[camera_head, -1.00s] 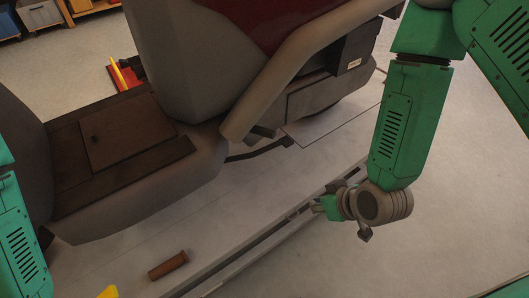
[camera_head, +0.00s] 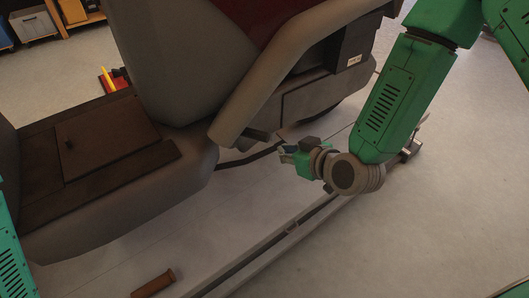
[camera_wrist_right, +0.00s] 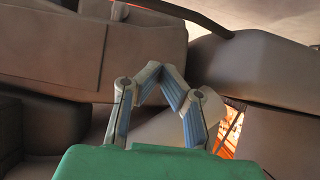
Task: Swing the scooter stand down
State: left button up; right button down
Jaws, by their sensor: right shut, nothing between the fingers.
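The scooter (camera_head: 165,80) stands at the left and centre of the head view, with grey body panels and a brown footboard. Its stand (camera_head: 248,157) looks like a thin dark bar low under the body. A dark bar at the top of the right wrist view (camera_wrist_right: 196,15) may be the same stand. My right gripper (camera_head: 284,151) is beside the scooter's lower side, close to the right end of the stand, with no clear contact. Its fingertips (camera_wrist_right: 161,72) meet in the wrist view and hold nothing. My left gripper is out of view; only green arm shows at the left edge.
A long metal rail (camera_head: 290,235) of the lift runs along the floor below my right arm. A brown cylinder (camera_head: 153,284) lies near the bottom edge. Shelving with bins (camera_head: 70,15) stands far back at the left. The floor at lower right is clear.

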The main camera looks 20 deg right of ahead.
jog(key=b+x, duration=0.2)
jog(key=x, duration=0.7)
jog(key=shift+f, duration=0.15)
jog(key=shift+w+f+b, duration=0.2)
jog(key=shift+f+b, duration=0.2)
jog(key=shift+f, duration=0.45)
jog(key=shift+w+f+b, duration=0.2)
jog(key=shift+f+b, duration=0.15)
jog(key=shift+f, duration=0.55)
jog(key=shift+a+f, duration=0.1)
jog(key=shift+a, duration=0.05)
